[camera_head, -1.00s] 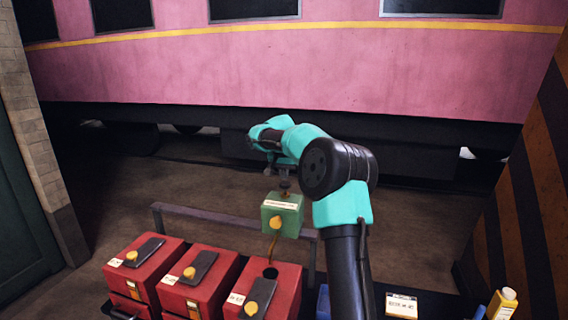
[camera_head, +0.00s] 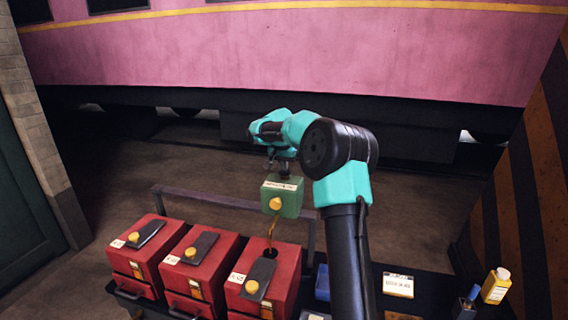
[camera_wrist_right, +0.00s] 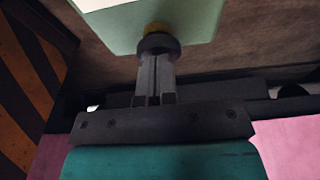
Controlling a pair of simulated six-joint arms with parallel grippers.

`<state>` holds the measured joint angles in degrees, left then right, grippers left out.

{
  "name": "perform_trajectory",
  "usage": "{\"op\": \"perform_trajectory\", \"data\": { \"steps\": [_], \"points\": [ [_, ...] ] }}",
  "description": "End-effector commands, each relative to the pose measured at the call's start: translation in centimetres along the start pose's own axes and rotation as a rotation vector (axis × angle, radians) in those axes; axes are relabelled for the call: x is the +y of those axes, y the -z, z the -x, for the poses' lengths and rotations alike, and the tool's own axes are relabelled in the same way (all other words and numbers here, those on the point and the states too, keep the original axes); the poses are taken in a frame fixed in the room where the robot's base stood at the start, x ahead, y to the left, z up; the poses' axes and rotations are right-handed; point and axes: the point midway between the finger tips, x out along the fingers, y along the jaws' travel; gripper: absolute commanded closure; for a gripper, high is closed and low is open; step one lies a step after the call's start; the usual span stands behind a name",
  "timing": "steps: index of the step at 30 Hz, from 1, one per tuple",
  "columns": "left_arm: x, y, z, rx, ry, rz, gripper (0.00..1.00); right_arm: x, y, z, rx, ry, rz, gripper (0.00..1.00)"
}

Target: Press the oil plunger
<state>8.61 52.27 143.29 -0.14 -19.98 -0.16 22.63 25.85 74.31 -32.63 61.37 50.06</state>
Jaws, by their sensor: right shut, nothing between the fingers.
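The green oiler box (camera_head: 282,197), with a label and a yellow knob on its front, stands above the rightmost red box. Its plunger (camera_wrist_right: 158,42) has a dark round cap and a yellow part below it, next to the box top in the right wrist view. My right gripper (camera_head: 281,166) is over the box top from above. Its fingers (camera_wrist_right: 157,62) are together, empty, with their tips at the plunger's cap. Whether they press on it I cannot tell. My left gripper is not in view.
Several red boxes (camera_head: 190,262) with dark lids stand in a row in front. A grey rail (camera_head: 220,200) runs behind them. A yellow bottle (camera_head: 496,286), a labelled card (camera_head: 398,285) and a blue container (camera_head: 322,283) lie right. A pink carriage (camera_head: 290,55) stands behind.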

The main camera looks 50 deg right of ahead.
Motion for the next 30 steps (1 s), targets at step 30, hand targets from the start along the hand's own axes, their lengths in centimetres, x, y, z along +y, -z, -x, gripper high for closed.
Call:
{"op": "perform_trajectory", "data": {
  "steps": [30],
  "points": [
    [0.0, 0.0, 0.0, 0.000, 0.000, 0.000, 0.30, 0.7, 1.4, 12.2, 0.002, -0.001, -0.008, 1.00]
  ]
}}
